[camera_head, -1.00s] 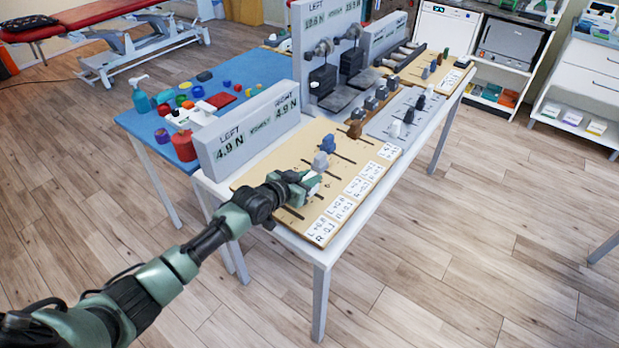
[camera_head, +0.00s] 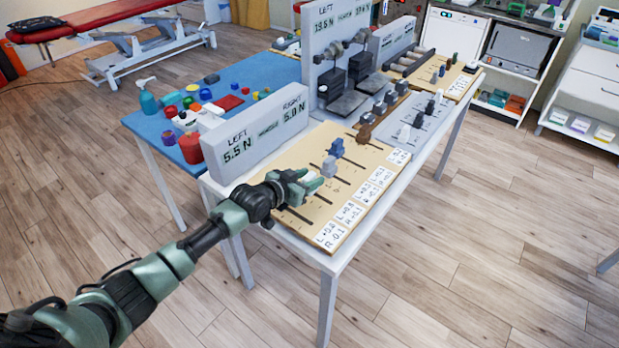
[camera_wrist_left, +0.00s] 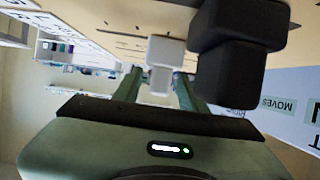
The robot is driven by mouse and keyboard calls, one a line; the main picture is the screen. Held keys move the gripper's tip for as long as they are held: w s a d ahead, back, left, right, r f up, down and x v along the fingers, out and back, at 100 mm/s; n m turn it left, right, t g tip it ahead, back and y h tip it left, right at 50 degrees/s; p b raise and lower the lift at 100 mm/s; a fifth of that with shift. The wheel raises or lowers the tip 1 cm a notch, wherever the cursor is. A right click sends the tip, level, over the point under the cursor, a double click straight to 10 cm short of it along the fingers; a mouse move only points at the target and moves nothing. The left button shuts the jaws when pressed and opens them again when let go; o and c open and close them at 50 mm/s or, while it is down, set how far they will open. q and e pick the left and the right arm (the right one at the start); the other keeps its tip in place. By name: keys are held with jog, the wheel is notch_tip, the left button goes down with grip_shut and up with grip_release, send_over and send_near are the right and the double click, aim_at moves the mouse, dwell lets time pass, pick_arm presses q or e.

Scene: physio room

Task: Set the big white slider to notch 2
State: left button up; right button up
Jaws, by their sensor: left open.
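A white slider knob (camera_wrist_left: 165,50) shows in the left wrist view, with its lower part between my fingers. In the head view it is mostly hidden at my left gripper (camera_head: 311,181), over the near slots of the tan slider board (camera_head: 335,218). My left gripper (camera_wrist_left: 158,86) is open around the knob; I cannot tell whether it touches. A large dark block (camera_wrist_left: 240,50) stands close beside it. Farther along the board are a grey slider (camera_head: 329,167), a blue slider (camera_head: 337,148) and a brown one (camera_head: 365,131). The knob's notch is unreadable. My right gripper is not in view.
A grey display box (camera_head: 250,138) with force readings stands along the board's left edge. A grey board (camera_head: 418,128) with white and black knobs lies farther back. A blue table (camera_head: 245,110) with small items stands left. Floor right of the table is clear.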

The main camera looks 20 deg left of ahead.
aim_at(304, 180)
pick_arm(q)
jog(key=shift+s+r, duration=0.2)
jog(key=shift+s, duration=0.2)
jog(key=v, duration=0.6)
jog(key=shift+a, duration=0.15)
jog(key=shift+s+a+r, duration=0.1)
jog(key=shift+s+r, duration=0.05)
jog(key=shift+s, duration=0.25)
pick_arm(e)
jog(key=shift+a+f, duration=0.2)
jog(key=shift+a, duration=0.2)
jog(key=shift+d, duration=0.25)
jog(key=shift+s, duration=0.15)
